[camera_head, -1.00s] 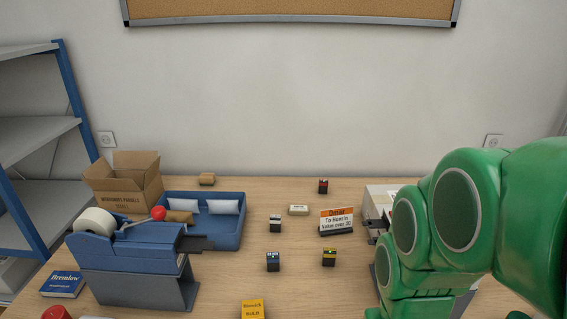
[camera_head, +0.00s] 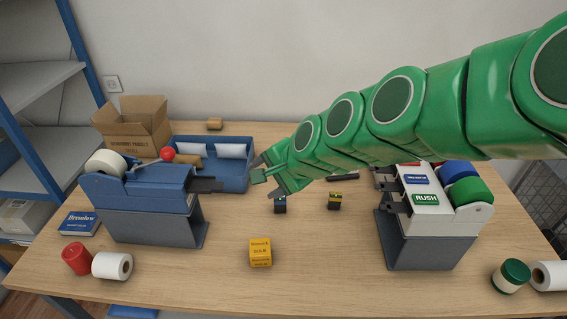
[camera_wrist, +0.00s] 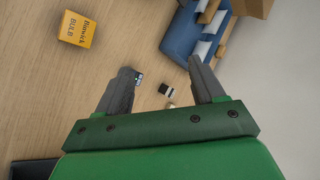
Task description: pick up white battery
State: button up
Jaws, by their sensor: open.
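The white battery (camera_wrist: 166,89), a small block with a white and a black part, lies on the wooden table and shows between my fingers in the wrist view. In the head view it is hidden behind my arm and gripper. My gripper (camera_head: 258,170) is open and empty above the table, to the right of the blue tray. In the wrist view, its two fingers (camera_wrist: 161,68) stand wide apart, with the battery beyond them. I cannot tell the height gap.
A dark battery with a blue top (camera_wrist: 138,79) sits close to the left finger in the wrist view. A black and yellow battery (camera_head: 334,201), a yellow bulb box (camera_head: 260,253), a blue tray (camera_head: 236,172), a tape dispenser (camera_head: 150,190) and a label dispenser (camera_head: 428,235) stand around.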

jog(key=w+a+m+t, duration=0.3)
jog(key=w+m, duration=0.4)
jog(key=w, duration=0.1)
jog(key=w+a+m+t, duration=0.3)
jog(key=w+m, duration=0.4)
jog(key=w, duration=0.2)
jog(key=shift+w+d+f+m+t+h, duration=0.4)
jog(key=shift+w+d+f+m+h, duration=0.85)
jog(key=shift+f+m, duration=1.5)
jog(key=shift+w+d+f+m+t+h, duration=0.4)
jog(key=shift+w+d+f+m+h, duration=0.85)
jog(key=shift+f+m, duration=1.5)
jog(key=shift+w+d+f+m+t+h, duration=0.4)
jog(key=shift+w+d+f+m+h, duration=1.2)
jog(key=shift+f, duration=1.9)
jog(key=shift+m+y, duration=0.3)
jog(key=shift+a+x, duration=0.15)
jog(key=shift+x, duration=0.9)
jog(key=shift+a+x, duration=0.15)
jog(key=shift+x, duration=0.85)
jog(key=shift+f, duration=0.2)
jog(key=shift+s, duration=0.1)
jog(key=c, duration=1.1)
